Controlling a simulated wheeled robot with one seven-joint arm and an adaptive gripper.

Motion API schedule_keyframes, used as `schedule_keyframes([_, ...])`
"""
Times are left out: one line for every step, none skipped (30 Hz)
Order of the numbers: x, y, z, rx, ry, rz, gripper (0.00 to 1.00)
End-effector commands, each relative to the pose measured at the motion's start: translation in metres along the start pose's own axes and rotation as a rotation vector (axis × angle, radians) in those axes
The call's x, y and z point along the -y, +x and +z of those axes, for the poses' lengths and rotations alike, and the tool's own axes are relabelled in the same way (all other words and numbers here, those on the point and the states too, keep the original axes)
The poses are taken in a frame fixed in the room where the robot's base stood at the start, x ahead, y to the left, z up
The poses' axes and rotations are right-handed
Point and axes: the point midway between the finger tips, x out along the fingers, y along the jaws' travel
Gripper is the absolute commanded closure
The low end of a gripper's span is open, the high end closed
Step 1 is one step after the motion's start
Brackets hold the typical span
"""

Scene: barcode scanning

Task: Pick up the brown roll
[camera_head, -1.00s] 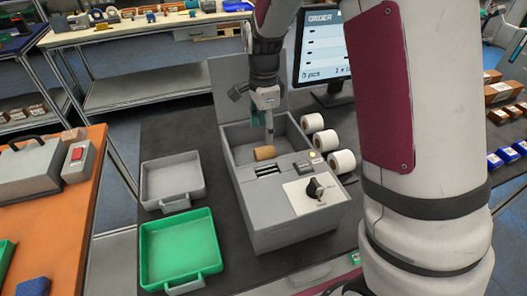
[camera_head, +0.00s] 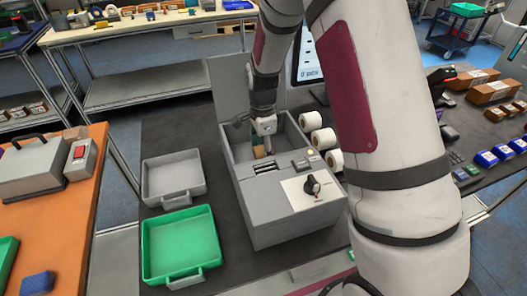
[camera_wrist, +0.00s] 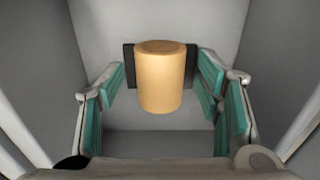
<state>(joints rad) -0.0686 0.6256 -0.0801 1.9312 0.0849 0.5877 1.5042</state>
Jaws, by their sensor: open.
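The brown roll (camera_wrist: 160,82) sits inside the open compartment of the grey printer-like box (camera_head: 292,215). In the wrist view it is a plain tan cylinder with a dark piece showing on both sides behind it. My gripper (camera_wrist: 160,95) is open, with one teal-padded finger on each side of the roll and visible gaps between pads and roll. In the head view my gripper (camera_head: 266,146) reaches down into the compartment and partly hides the roll (camera_head: 257,152).
The compartment's grey walls stand close around my gripper. A grey tray (camera_head: 174,204) and a green tray (camera_head: 183,278) lie to the left. A monitor (camera_head: 308,60) stands behind.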

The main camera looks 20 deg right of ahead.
Motion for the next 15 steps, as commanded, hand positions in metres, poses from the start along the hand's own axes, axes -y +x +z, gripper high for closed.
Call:
schedule_keyframes([0.0000,-0.0001,0.0000,0.000,0.000,0.000,0.46])
schedule_keyframes([0.0000,-0.0002,0.0000,0.000,0.000,0.000,0.52])
schedule_keyframes([0.0000,-0.0002,0.0000,0.000,0.000,0.000,0.61])
schedule_keyframes([0.0000,-0.0002,0.0000,0.000,0.000,0.000,0.68])
schedule_keyframes([0.0000,-0.0003,0.0000,0.000,0.000,0.000,0.75])
schedule_keyframes([0.0000,-0.0003,0.0000,0.000,0.000,0.000,0.84])
schedule_keyframes([0.0000,-0.0003,0.0000,0.000,0.000,0.000,0.84])
schedule_keyframes([0.0000,-0.0003,0.0000,0.000,0.000,0.000,0.84])
schedule_keyframes([0.0000,-0.0003,0.0000,0.000,0.000,0.000,0.84])
schedule_keyframes([0.0000,-0.0003,0.0000,0.000,0.000,0.000,0.84])
schedule_keyframes([0.0000,-0.0004,0.0000,0.000,0.000,0.000,0.84])
schedule_keyframes([0.0000,-0.0004,0.0000,0.000,0.000,0.000,0.84])
schedule_keyframes([-0.0001,-0.0003,0.0000,0.000,0.000,0.000,0.84])
schedule_keyframes([-0.0001,-0.0004,0.0000,0.000,0.000,0.000,0.84])
schedule_keyframes([0.0000,-0.0007,0.0000,0.000,-0.001,0.000,0.84])
